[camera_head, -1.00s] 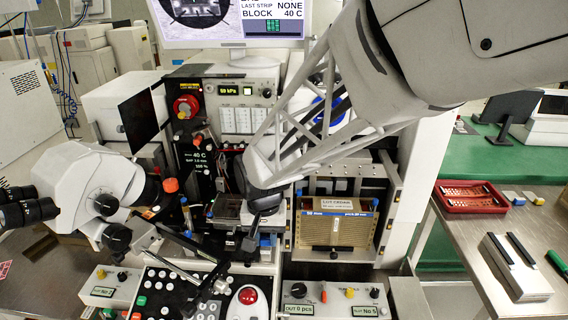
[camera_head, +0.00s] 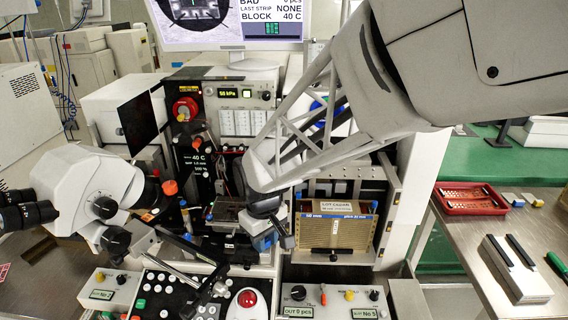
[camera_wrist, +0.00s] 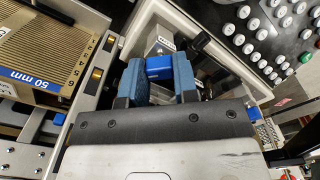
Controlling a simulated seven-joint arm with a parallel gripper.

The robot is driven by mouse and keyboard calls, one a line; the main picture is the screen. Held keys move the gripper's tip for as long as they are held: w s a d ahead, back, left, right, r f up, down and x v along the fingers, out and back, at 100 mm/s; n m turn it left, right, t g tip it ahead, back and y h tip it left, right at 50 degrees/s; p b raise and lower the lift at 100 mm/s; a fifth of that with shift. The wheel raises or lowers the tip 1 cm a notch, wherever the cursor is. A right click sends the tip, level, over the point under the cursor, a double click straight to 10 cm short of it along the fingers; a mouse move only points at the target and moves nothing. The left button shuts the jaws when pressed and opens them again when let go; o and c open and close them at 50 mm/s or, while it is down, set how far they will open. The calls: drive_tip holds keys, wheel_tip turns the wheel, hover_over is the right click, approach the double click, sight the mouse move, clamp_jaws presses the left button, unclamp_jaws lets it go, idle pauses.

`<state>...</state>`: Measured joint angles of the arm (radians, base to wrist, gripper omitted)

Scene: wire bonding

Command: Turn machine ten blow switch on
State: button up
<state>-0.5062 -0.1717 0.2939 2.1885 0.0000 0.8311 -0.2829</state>
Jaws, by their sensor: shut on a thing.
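My gripper (camera_wrist: 158,80) shows in the wrist view as two blue fingers closed on a small blue block (camera_wrist: 158,67). A grey labelled box (camera_wrist: 162,42) lies just beyond the fingertips; its label is too small to read. In the head view my gripper (camera_head: 268,238) is low in front of the wire bonding machine, left of the gold magazine (camera_head: 335,233), and its fingertips are partly hidden by the wrist. I cannot pick out a switch marked blow, nor tell whether the held blue block is part of it.
A keypad (camera_head: 170,290) with a red button (camera_head: 247,298) lies at the front. Control boxes stand left (camera_head: 110,288) and right (camera_head: 335,298) of it. A microscope (camera_head: 90,185) is at left. A red tray (camera_head: 470,198) is on the right-hand table.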

drive_tip(key=n, duration=0.4)
drive_tip(key=shift+n, duration=0.3)
drive_tip(key=n, duration=0.4)
drive_tip(key=shift+r, duration=0.1)
drive_tip(key=shift+n, duration=0.3)
drive_tip(key=o, duration=0.9)
drive_tip(key=shift+r, duration=3.85)
